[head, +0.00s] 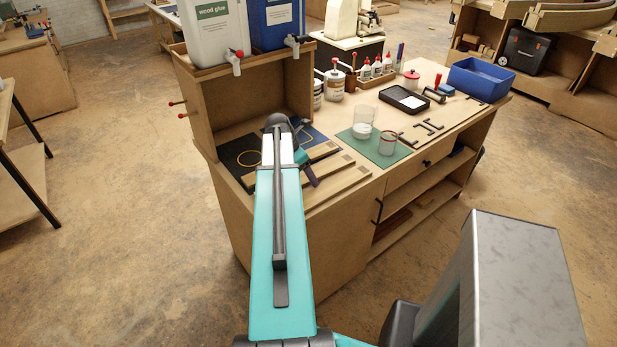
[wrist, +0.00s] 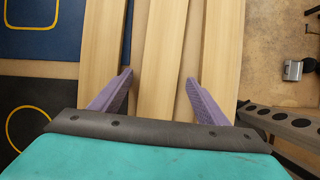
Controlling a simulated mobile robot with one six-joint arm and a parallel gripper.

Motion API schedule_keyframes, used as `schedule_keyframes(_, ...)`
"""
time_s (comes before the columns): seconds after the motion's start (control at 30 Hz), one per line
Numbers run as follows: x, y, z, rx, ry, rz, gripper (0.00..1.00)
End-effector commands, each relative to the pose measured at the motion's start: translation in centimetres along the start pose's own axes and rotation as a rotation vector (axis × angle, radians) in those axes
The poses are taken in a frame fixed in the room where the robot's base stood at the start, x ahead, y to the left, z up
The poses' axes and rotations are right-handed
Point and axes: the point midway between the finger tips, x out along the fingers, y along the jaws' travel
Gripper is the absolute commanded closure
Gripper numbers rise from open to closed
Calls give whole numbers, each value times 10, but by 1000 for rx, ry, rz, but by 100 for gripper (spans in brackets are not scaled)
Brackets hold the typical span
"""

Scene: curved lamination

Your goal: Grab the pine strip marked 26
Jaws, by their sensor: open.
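Three pale pine strips lie side by side at the near left end of the workbench. In the wrist view they are a left strip (wrist: 104,40), a middle strip (wrist: 162,45) and a right strip (wrist: 222,45). I can read no number on any of them, so I cannot tell which is marked 26. My gripper (wrist: 160,78) is open, with its purple fingers on either side of the middle strip and nothing held between them. Whether the fingers touch the wood is unclear. In the head view my arm hides part of the strips, and one purple finger (head: 308,172) shows.
A wooden shelf unit (head: 197,112) bearing wood glue and a blue container stands behind. A green mat (head: 372,147) with clear cups lies to the right. In the wrist view, a dark bar with holes (wrist: 300,138) is at right.

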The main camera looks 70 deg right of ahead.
Motion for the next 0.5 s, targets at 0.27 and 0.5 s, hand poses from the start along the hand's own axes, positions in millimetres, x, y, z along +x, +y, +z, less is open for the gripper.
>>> schedule_keyframes(0.27,0,0,0,0,0,0,38)
schedule_keyframes(0.5,0,0,0,0,0,0,78)
